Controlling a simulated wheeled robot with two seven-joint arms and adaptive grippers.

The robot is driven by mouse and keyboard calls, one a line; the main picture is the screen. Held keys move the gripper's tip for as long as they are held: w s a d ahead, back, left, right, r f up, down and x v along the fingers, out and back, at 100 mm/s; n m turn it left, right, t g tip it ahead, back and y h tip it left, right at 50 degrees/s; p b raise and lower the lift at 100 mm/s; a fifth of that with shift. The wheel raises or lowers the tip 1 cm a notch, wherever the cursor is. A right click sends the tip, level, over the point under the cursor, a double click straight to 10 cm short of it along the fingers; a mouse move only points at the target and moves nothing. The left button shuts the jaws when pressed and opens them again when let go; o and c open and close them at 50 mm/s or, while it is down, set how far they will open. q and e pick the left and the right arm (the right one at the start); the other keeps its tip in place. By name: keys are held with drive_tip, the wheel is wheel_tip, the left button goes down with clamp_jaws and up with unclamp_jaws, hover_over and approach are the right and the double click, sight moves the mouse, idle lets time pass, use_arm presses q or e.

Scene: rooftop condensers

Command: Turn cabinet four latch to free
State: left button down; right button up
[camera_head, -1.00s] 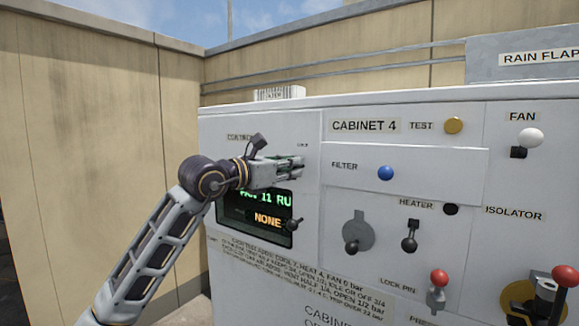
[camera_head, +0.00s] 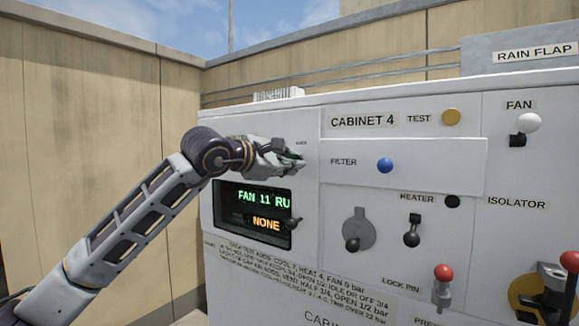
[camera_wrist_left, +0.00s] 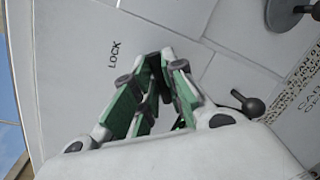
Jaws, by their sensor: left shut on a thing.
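The cabinet 4 front panel (camera_head: 410,300) is a light grey face with a black display and several controls. My left gripper (camera_head: 292,160) is at its upper left section, just below a small label, which reads LOCK (camera_wrist_left: 115,55) in the left wrist view. The green-padded fingers of the left gripper (camera_wrist_left: 155,95) are close together against the panel there, shut on the latch. The latch itself is hidden by the fingers, so its angle cannot be told. My right gripper is not in view.
The display (camera_head: 255,215) reads FAN 11 RU and NONE, with a small dark knob (camera_head: 293,223) at its right edge. Right of it are a grey dial (camera_head: 358,229), heater lever (camera_head: 412,230), blue filter button (camera_head: 385,165) and red lock pin (camera_head: 443,273). A beige wall stands behind.

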use_arm(q)
drive_tip(key=m, duration=0.2)
drive_tip(key=m+y+b, duration=0.1)
drive_tip(key=m, duration=0.1)
drive_tip(key=m+t+y+b, duration=0.1)
drive_tip(key=m, duration=0.1)
drive_tip(key=shift+r, duration=0.3)
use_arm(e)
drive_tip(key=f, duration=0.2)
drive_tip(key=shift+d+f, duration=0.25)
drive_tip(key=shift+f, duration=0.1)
use_arm(q)
drive_tip(key=shift+a, duration=0.1)
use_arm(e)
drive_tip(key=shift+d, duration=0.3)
use_arm(q)
drive_tip(key=shift+r, duration=0.1)
drive_tip(key=c, duration=1.5)
unclamp_jaws()
drive_tip(key=shift+o, duration=0.2)
drive_tip(key=v, duration=1.2)
drive_tip(key=shift+f, duration=0.2)
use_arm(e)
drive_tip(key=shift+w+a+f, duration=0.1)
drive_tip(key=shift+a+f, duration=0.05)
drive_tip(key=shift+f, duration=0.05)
